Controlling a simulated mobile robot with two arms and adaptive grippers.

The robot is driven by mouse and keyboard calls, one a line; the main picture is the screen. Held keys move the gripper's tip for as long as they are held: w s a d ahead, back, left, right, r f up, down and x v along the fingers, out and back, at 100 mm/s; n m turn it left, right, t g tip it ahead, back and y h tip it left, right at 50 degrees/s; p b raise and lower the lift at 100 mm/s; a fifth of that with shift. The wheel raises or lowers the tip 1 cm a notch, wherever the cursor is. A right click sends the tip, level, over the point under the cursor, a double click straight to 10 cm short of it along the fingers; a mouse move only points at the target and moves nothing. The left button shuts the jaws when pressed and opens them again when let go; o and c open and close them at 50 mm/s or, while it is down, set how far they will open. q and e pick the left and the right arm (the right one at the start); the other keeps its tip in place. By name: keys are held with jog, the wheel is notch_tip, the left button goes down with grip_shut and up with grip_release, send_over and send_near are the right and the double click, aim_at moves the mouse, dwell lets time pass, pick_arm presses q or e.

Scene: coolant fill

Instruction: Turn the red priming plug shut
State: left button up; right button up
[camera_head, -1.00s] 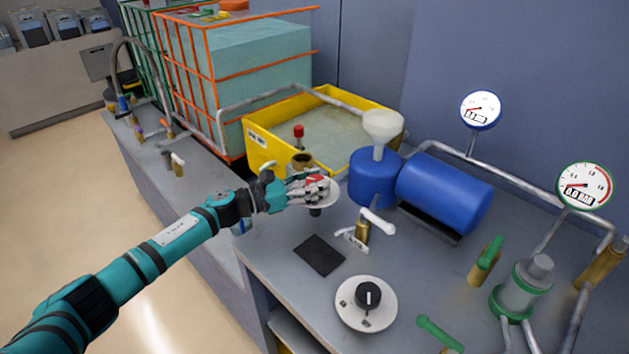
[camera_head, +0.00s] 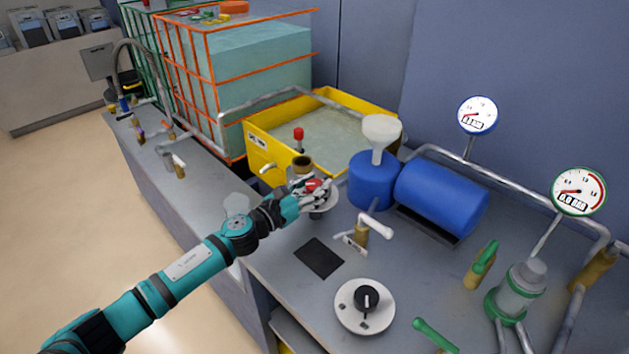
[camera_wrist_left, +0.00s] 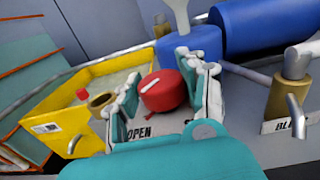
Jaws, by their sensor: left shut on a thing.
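The red priming plug (camera_wrist_left: 162,90) is a round red knob with a white line on its top, seen in the left wrist view. It sits between the two fingers of my left gripper (camera_wrist_left: 160,92), which is shut on it. A plate with the word OPEN (camera_wrist_left: 138,133) shows below it. In the head view, my left gripper (camera_head: 313,190) is at the plug over a pale round disc (camera_head: 325,202). The fingers hide most of the plug there. My right gripper is not in view.
A blue pump with a white funnel (camera_head: 381,132) stands just behind. A brass valve with a white handle (camera_head: 374,226) is to the right. A yellow tray (camera_head: 262,152) lies behind left. A black-knobbed dial (camera_head: 366,300) is at the front. Two gauges stand at right.

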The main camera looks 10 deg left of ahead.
pick_arm(q)
jog(key=n+t+y+p, duration=0.1)
jog(key=n+y, duration=0.1)
jog(key=n+t+y+p, duration=0.1)
jog(key=y, duration=0.2)
jog(key=shift+s+d+r+n+y, duration=0.1)
jog(key=shift+d+r+n+y, duration=0.05)
jog(key=shift+n+y, duration=0.2)
jog(key=n+y, duration=0.3)
jog(key=y, duration=0.1)
jog(key=shift+t+p, duration=0.35)
jog(key=shift+t, duration=0.05)
jog(key=n+y, duration=0.2)
jog(key=y, duration=0.2)
jog(key=shift+n+g, duration=0.25)
jog(key=shift+g, duration=0.05)
jog(key=shift+n+g+y+b, duration=0.75)
jog(key=shift+n+y, duration=0.75)
jog(key=shift+y, duration=0.85)
jog(key=shift+g, duration=0.25)
jog(key=o, duration=1.2)
